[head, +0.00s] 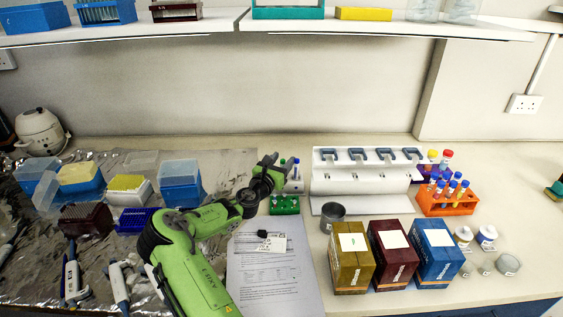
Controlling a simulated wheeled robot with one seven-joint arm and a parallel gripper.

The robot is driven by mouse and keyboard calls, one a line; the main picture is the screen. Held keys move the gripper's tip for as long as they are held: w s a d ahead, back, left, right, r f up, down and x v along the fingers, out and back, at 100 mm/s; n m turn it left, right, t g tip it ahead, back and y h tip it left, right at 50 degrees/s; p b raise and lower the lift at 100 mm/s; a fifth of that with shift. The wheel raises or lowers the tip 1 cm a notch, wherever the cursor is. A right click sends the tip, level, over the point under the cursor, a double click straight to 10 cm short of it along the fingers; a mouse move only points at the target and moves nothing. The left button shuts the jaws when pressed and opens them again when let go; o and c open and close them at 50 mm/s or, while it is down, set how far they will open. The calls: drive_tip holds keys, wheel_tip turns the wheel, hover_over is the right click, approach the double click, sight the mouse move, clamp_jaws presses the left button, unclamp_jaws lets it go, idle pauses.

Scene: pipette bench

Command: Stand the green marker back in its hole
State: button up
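My gripper (276,163) is at the end of my green arm, over the back middle of the bench. A small green tip (283,162), which looks like the green marker's, shows right at the fingers. The rest of that marker is hidden, and I cannot tell whether the fingers hold it. A pale holder block (295,186) stands just beyond and right of the gripper, partly hidden by it. A blue-topped marker (296,162) stands upright at the holder. The holder's holes are too small and covered to make out.
A green rack (285,205) stands in front of the holder. A white pipette stand (362,178) is close on the right, with a grey cup (332,213) before it. Printed paper (268,285) lies nearer. Tip boxes (180,184) stand left on foil.

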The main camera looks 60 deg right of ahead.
drive_tip(key=a, duration=1.5)
drive_tip(key=shift+a+f+p, duration=0.25)
drive_tip(key=shift+a+p, duration=0.1)
drive_tip(key=shift+a, duration=0.05)
